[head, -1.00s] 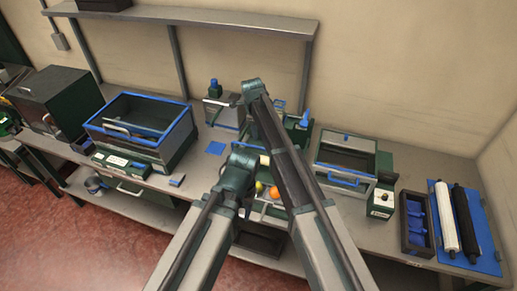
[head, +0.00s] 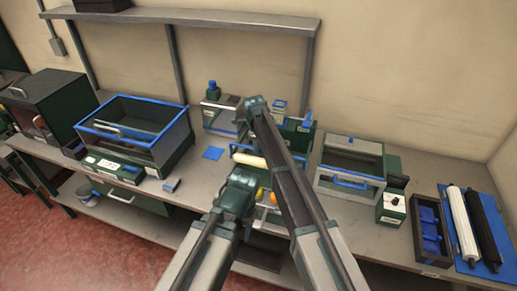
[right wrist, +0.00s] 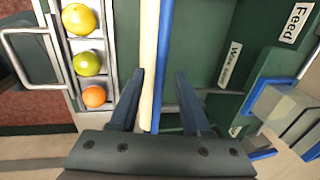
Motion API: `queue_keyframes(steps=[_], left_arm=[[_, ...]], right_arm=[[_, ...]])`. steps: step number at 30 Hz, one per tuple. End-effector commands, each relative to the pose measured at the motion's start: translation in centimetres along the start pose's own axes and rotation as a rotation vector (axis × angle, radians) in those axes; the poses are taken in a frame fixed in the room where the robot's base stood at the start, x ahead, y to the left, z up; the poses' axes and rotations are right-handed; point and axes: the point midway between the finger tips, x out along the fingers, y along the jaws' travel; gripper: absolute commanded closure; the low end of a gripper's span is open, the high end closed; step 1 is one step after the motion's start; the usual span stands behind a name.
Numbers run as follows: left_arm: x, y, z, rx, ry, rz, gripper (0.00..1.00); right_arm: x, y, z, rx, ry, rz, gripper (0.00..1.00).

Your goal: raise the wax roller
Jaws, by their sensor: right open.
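A long cream roller (right wrist: 148,60), which I take as the wax roller, lies beside a blue bar (right wrist: 165,60) at a green machine with a partly readable "Wax" label. Its end also shows in the head view (head: 248,159), partly behind my arm. My right gripper (right wrist: 160,100) is open. Its fingers stand on either side of the roller and bar in the picture, the roller nearer the left finger. I cannot tell whether they touch it. In the head view the right fingertips are hidden.
A narrow tray beside the machine holds a yellow fruit (right wrist: 79,19), a yellow-green fruit (right wrist: 87,63) and an orange (right wrist: 94,96). Blue-edged handles stand at right. On the bench, a white roller (head: 463,225) and a black roller lie on a blue mat (head: 488,186).

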Motion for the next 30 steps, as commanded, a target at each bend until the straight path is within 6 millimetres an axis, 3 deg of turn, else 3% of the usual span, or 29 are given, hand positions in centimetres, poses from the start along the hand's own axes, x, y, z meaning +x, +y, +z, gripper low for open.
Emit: queue_keyframes(steps=[3, 9, 11, 30], left_arm=[[-0.06, 0.0, 0.0, 0.0, 0.0, 0.0, 0.53], [-0.05, 0.0, 0.0, 0.0, 0.0, 0.0, 0.53], [-0.05, -0.01, 0.0, 0.0, 0.0, 0.0, 0.53], [-0.05, 0.0, 0.0, 0.0, 0.0, 0.0, 0.53]], right_arm=[[-0.06, -0.01, 0.0, 0.0, 0.0, 0.0, 0.56], [-0.06, 0.0, 0.0, 0.0, 0.0, 0.0, 0.92], [-0.05, 0.0, 0.0, 0.0, 0.0, 0.0, 1.0], [-0.05, 0.0, 0.02, 0.0, 0.0, 0.0, 1.0]])
